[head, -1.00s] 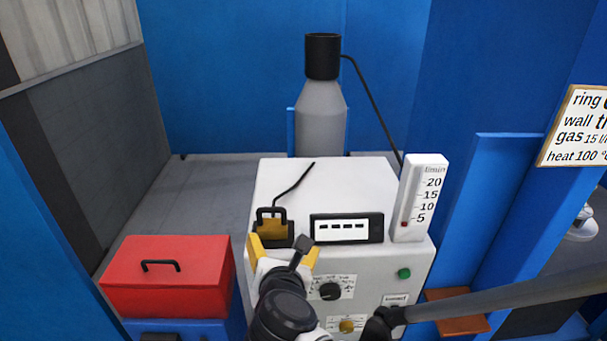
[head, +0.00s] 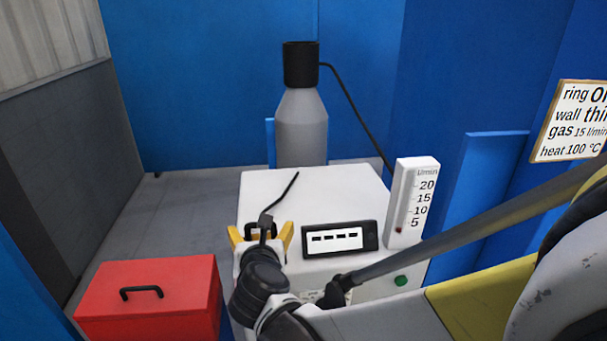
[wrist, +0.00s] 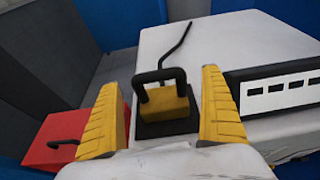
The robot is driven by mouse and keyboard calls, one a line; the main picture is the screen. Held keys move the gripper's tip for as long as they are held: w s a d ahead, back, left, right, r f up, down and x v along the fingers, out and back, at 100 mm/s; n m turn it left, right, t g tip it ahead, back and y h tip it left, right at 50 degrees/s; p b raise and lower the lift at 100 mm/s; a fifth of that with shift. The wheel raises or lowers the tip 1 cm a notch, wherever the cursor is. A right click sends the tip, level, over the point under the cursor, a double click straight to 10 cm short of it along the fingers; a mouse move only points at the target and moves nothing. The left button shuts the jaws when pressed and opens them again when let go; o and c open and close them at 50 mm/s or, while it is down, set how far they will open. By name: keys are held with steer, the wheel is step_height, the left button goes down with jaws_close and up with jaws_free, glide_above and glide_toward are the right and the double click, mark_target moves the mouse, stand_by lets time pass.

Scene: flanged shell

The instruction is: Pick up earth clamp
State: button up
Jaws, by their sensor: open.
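The earth clamp (wrist: 166,103) is a yellow-brown block with a black loop handle and a black cable running back from it. It sits on a black pad (wrist: 165,129) on top of the white welding machine (head: 345,190), near its front left corner. My gripper (wrist: 163,108) is open, with one yellow finger on each side of the clamp in the wrist view. A gap shows between the clamp and each finger. In the head view my gripper (head: 262,234) covers most of the clamp, and only its black handle (head: 252,229) shows.
A black display panel (head: 340,238) and a white flow gauge (head: 412,203) stand to the right of the clamp. A red box (head: 150,300) is at the lower left. A grey gas cylinder (head: 301,130) stands behind the machine. Blue walls enclose the space.

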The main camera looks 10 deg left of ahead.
steer(key=shift+w+a+f, duration=0.2)
steer(key=shift+w, duration=0.35)
steer(key=shift+s, duration=0.1)
steer(key=c, duration=1.5)
steer(key=shift+r, duration=0.15)
